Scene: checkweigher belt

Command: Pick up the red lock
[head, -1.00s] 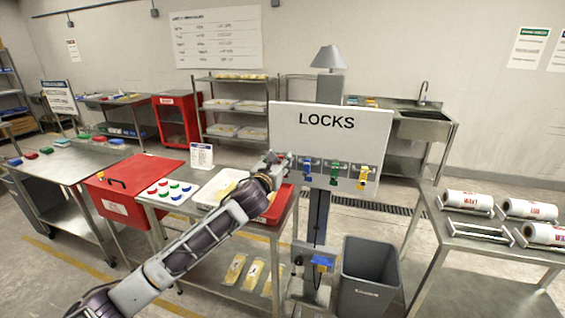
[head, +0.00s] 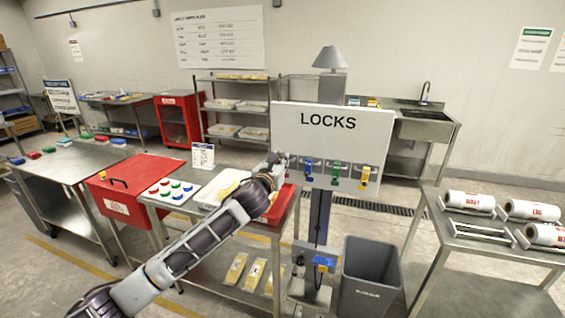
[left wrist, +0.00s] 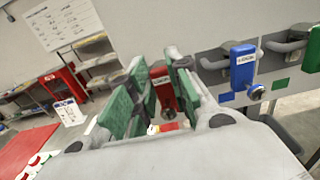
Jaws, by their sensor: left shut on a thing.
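The red lock (left wrist: 162,92) shows in the left wrist view, with a pale label on its front. My left gripper (left wrist: 160,105) is shut on it, one finger on each side. In the head view my left gripper (head: 277,160) is at the left edge of the white LOCKS board (head: 330,122), and its wrist hides the red lock there. A blue lock (head: 308,171), a green lock (head: 335,174) and a yellow lock (head: 364,178) hang to the right on the board. The blue lock also shows in the left wrist view (left wrist: 243,70). My right gripper is not in view.
Below the board stand a post and a grey bin (head: 368,275). A steel table to the left holds a white tray (head: 214,188), a red tray (head: 288,200) and red, blue and green discs. A rack with white rolls (head: 468,202) stands at right.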

